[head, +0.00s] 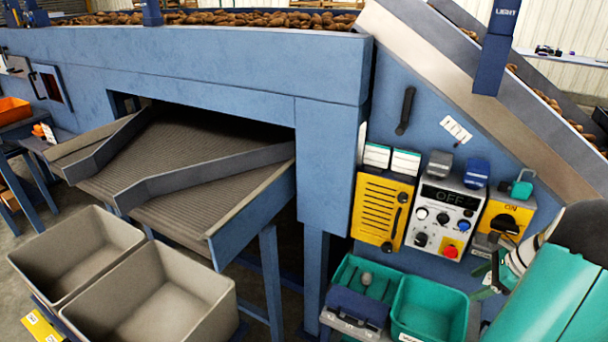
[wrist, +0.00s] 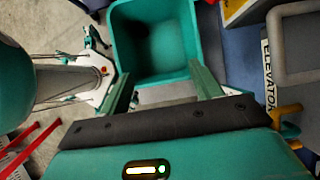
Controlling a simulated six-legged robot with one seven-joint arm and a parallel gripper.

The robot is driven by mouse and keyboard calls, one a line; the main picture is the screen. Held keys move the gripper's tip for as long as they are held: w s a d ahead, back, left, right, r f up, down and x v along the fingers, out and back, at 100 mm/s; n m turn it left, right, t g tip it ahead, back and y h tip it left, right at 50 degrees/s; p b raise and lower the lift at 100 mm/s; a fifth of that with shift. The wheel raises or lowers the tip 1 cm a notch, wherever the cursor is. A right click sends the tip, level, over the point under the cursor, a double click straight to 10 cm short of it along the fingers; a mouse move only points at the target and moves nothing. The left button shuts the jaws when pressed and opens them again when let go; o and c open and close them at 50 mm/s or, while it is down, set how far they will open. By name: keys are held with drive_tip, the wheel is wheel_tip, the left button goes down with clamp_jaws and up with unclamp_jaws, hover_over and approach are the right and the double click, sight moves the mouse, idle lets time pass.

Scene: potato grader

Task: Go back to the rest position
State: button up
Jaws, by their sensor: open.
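My gripper (wrist: 163,85) is open in the wrist view, with its two green fingers spread apart and nothing between them. Beyond the fingertips is an open green bin (wrist: 122,40), its inside partly in shadow. In the head view my arm comes in at the lower right, in front of the grader's control panel (head: 447,222). The green bin (head: 465,310) stands below and to the left of the arm there.
A yellow slotted box (head: 380,208) and a yellow switch box (head: 505,218) flank the panel. A second green bin (head: 350,270) holds small items. Two empty grey bins (head: 185,275) stand below the ribbed chute (head: 190,160). A sloping conveyor (head: 500,110) rises at right.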

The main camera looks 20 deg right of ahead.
drive_tip(key=w+a+r+n+g+h, duration=0.1)
drive_tip(key=w+a+r+n, duration=0.3)
drive_tip(key=a, duration=0.4)
drive_tip(key=w+a+r+n+h, duration=0.1)
drive_tip(key=w+a+r+n, duration=0.1)
drive_tip(key=a+r+n, duration=0.45)
drive_tip(key=w+a+r+n+g+h, duration=0.1)
drive_tip(key=w+a+r+n, duration=0.3)
drive_tip(key=a, duration=0.7)
drive_tip(key=s+a+r+n+t, duration=0.1)
drive_tip(key=s+a+r+n, duration=0.1)
drive_tip(key=s+a+n, duration=0.2)
drive_tip(key=s+a+r+n+t, duration=0.1)
drive_tip(key=s+a+n, duration=0.3)
drive_tip(key=a, duration=0.6)
drive_tip(key=s+a+r+n+t+h, duration=0.1)
drive_tip(key=s+a+r+n, duration=0.2)
drive_tip(key=a, duration=0.4)
drive_tip(key=shift+s+r+n, duration=0.4)
drive_tip(key=shift+r+n, duration=0.1)
drive_tip(key=shift+n, duration=0.65)
